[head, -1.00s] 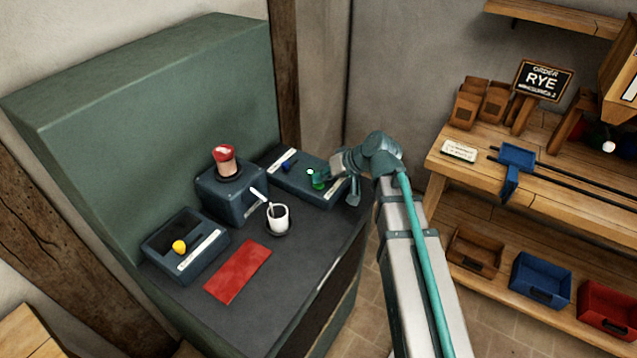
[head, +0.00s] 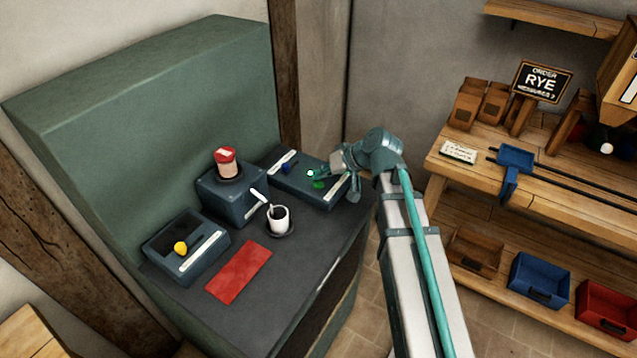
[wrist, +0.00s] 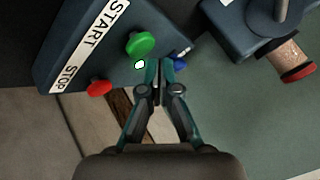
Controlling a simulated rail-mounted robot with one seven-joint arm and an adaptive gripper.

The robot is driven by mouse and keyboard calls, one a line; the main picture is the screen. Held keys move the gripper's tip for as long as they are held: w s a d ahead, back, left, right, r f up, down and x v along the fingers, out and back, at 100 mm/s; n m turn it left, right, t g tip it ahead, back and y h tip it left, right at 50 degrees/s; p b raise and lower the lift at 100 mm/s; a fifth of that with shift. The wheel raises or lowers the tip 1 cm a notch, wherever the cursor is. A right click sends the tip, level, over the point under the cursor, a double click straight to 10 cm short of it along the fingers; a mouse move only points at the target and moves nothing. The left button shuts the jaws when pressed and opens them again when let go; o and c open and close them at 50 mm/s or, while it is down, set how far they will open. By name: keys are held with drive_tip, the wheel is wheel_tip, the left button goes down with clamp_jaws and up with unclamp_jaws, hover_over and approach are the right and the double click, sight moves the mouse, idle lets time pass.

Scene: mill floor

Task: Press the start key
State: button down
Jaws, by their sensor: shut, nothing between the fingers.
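The start key is the round green button (wrist: 140,43) beside the START label on a dark blue box in the wrist view. In the head view the green button (head: 319,184) is partly hidden by my gripper. My gripper (wrist: 160,66) is shut and empty. In the wrist view its fingertips appear just right of and below the green button, but I cannot tell whether they touch it. In the head view my gripper (head: 326,174) is over the box's right part. A bright greenish-white spot (wrist: 139,64) shows beside the button.
The same box carries a red button (wrist: 99,88) by the STOP label and a blue button (wrist: 180,64). Left of it stand a box with a red-topped knob (head: 225,157), a white mug (head: 279,218) and a box with a yellow knob (head: 180,248). A red mat (head: 238,272) lies in front.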

sight(321, 184)
drive_tip(key=shift+r+p, duration=1.5)
drive_tip(key=shift+r, duration=1.05)
drive_tip(key=s+d+f+m+g+h+p, duration=0.1)
drive_tip(key=s+d+f+m+p, duration=0.1)
drive_tip(key=d, duration=0.1)
drive_tip(key=s+d+f+m+g+p, duration=0.1)
drive_tip(key=s+d+f+m+p, duration=0.1)
drive_tip(key=d+f, duration=0.1)
drive_tip(key=s+d+f+m+h+p, duration=0.1)
drive_tip(key=s+d+f+m+p, duration=0.1)
drive_tip(key=s+d+f+m, duration=0.1)
drive_tip(key=shift+d+g+h, duration=0.15)
drive_tip(key=shift+g+h, duration=0.15)
drive_tip(key=shift+g, duration=0.1)
drive_tip(key=s+d+f+g+h+b, duration=0.1)
drive_tip(key=s+d+f+g+h, duration=0.15)
drive_tip(key=s+f, duration=0.85)
drive_tip(key=s+d+f+g+h+b, duration=0.1)
drive_tip(key=s+d+f+g, duration=0.15)
drive_tip(key=s+f, duration=0.9)
drive_tip(key=s+d+f+n+g+h+b, duration=0.2)
drive_tip(key=s+d+f+b, duration=0.2)
drive_tip(key=s+f, duration=1.2)
wheel_tip(321, 184, down, 2)
drive_tip(key=shift+d+f+n+g, duration=0.1)
drive_tip(key=shift+d+n+g, duration=0.1)
drive_tip(key=shift+n+g, duration=0.2)
